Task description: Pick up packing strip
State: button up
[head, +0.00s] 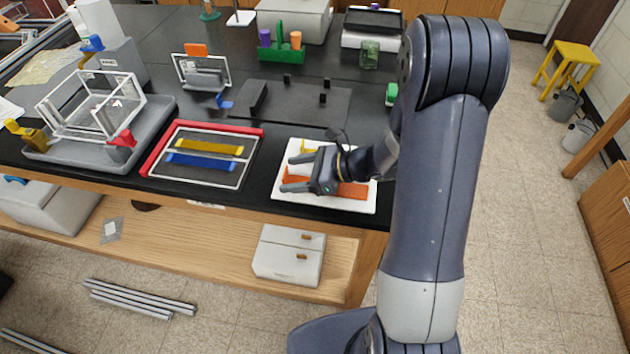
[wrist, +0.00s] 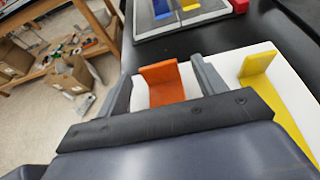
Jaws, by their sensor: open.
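Two L-shaped strips lie on a white board (head: 325,202) at the right end of the bench. The orange strip (head: 354,190) is partly hidden under my gripper. The yellow strip (head: 308,146) lies behind it and is mostly hidden by my arm. My gripper (head: 285,174) is open over the board, pointing left. In the wrist view, the raised orange end (wrist: 165,86) stands between my two open fingers, with visible space on both sides. The yellow strip also shows in the wrist view (wrist: 258,64), outside the right finger.
Left of the board lies a framed panel (head: 190,183) with yellow and blue strips and red edges. A grey tray (head: 60,152) holds a white open frame. A black plate (head: 300,105) with small posts lies behind. The bench's front edge is close.

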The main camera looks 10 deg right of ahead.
jog(key=shift+x, duration=1.25)
jog(key=shift+c, duration=0.4)
jog(key=c, duration=1)
jog(key=shift+o, duration=0.2)
jog(key=shift+r, duration=0.1)
